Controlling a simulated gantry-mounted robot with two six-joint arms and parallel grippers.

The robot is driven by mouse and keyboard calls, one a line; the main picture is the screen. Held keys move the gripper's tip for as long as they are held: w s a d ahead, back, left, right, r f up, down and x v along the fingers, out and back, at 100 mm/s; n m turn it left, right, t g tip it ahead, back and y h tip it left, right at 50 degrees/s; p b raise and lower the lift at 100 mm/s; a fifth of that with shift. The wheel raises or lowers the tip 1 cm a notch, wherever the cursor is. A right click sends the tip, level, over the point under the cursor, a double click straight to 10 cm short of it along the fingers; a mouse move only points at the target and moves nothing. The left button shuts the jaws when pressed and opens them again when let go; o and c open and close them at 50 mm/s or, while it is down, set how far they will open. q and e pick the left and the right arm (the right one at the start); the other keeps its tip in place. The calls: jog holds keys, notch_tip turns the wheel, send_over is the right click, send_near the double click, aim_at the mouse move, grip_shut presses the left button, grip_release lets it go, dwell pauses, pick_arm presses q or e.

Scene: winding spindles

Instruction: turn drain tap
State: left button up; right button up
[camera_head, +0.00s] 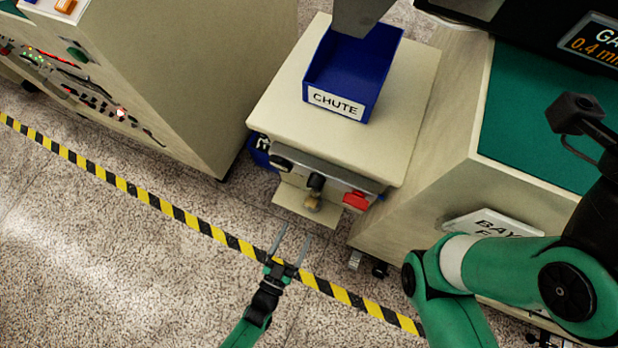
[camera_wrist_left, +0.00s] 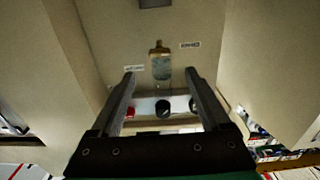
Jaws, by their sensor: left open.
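A small brass-coloured fitting that looks like the drain tap (camera_head: 313,202) sits low on the front of the pale stand (camera_head: 265,110), under a black knob (camera_head: 317,182). My left gripper (camera_head: 294,232) is open and empty, in front of and below the stand, with its fingers pointing toward the fitting and a gap between. In the left wrist view, a greyish, brass-topped fitting (camera_wrist_left: 160,66) shows between the open fingers (camera_wrist_left: 159,74); I cannot tell whether it is the same part. My right arm is at the right; its gripper is out of view.
The stand's front also carries another black knob (camera_head: 281,162) and a red part (camera_head: 355,200). A blue chute bin (camera_head: 345,75) sits on top. Cabinets flank the stand at left (camera_head: 200,70) and right (camera_head: 430,170). Striped tape (camera_head: 165,207) crosses the open floor.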

aim_at(312, 201)
pick_arm(q)
jog(key=b+x, duration=0.2)
jog(key=x, duration=0.7)
jog(key=shift+b, duration=0.3)
jog(key=shift+w+d, duration=0.1)
grip_shut()
